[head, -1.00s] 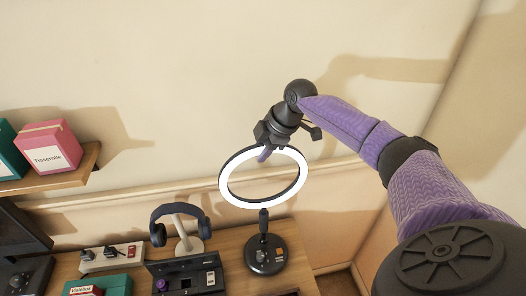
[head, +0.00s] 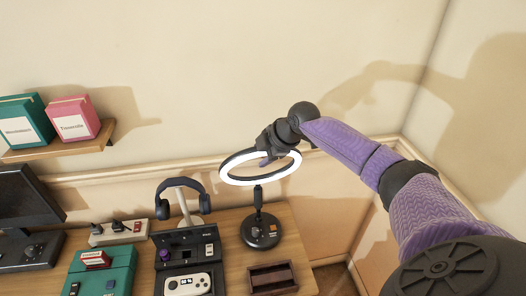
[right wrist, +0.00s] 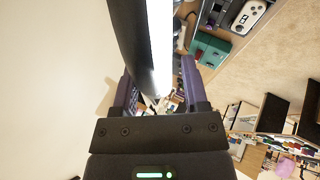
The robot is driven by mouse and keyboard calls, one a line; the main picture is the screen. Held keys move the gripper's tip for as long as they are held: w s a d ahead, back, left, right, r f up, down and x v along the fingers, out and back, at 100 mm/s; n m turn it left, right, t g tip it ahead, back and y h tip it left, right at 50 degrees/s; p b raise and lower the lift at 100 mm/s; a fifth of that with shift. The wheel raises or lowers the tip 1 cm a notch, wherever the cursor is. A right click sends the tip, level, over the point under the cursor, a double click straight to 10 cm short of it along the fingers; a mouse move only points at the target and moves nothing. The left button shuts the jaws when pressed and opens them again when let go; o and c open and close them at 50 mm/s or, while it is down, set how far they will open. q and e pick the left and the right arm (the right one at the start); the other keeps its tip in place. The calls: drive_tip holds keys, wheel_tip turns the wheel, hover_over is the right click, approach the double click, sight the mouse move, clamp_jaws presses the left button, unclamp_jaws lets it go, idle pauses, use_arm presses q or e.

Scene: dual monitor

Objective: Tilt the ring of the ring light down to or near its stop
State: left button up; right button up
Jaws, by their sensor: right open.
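The ring light stands on the desk on a round black base (head: 260,234) with a short black stem. Its lit white ring (head: 250,182) is tilted and looks like a flat ellipse in the head view. My right gripper (head: 268,158) is at the far, upper side of the ring, coming from above and behind. In the right wrist view, the ring (right wrist: 160,45) passes between the two purple fingers of the right gripper (right wrist: 157,92), which is open. I cannot tell whether a finger touches the ring. My left gripper is not in view.
Headphones on a stand (head: 183,200) are left of the ring light. A black console (head: 187,246), a teal box (head: 102,272) and a power strip (head: 118,232) lie further left. A brown tray (head: 272,278) is in front of the base. The wall is close behind.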

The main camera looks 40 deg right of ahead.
drive_tip(key=shift+o, duration=0.4)
drive_tip(key=shift+r, duration=0.15)
drive_tip(key=v, duration=0.9)
drive_tip(key=shift+s+r, duration=0.25)
drive_tip(key=shift+s, duration=0.05)
